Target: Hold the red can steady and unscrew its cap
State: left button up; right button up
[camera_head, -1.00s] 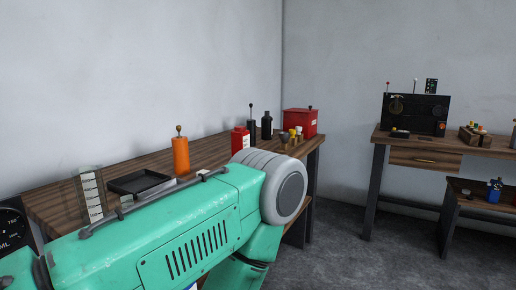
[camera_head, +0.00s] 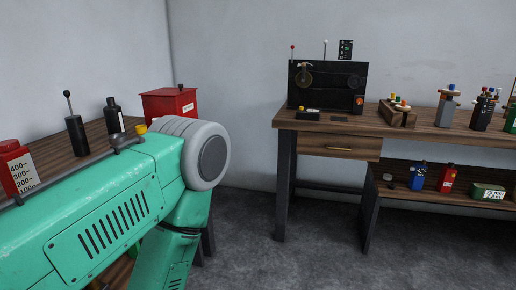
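A red can (camera_head: 10,161) with a white number scale on its side stands on the left bench, cut off by the left picture edge. Its top is only partly in view, and I cannot make out a cap. Another red container (camera_head: 447,178), small and bottle-like, stands on the low shelf at the right; I cannot tell which of the two the task means. My green left arm crosses the lower left in front of the bench. Neither gripper is in view, and no hand is seen touching either red container.
The left bench (camera_head: 94,131) holds a black lever device (camera_head: 76,135), a black bottle (camera_head: 114,115) and a red box (camera_head: 169,103). A second bench (camera_head: 345,125) carries a black machine (camera_head: 327,84) and several small devices. Grey floor (camera_head: 262,228) lies open between the benches.

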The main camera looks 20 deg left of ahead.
aim_at(18, 174)
jog(key=i, duration=1)
jog(key=i+l+u, duration=0.15)
jog(key=i, duration=0.8)
jog(key=u, duration=0.5)
jog(key=i+u, duration=0.15)
jog(key=u, duration=0.3)
jog(key=l+u, duration=0.1)
jog(key=u, duration=0.4)
jog(key=i+u, duration=0.1)
jog(key=u, duration=0.35)
jog(key=k+l, duration=0.05)
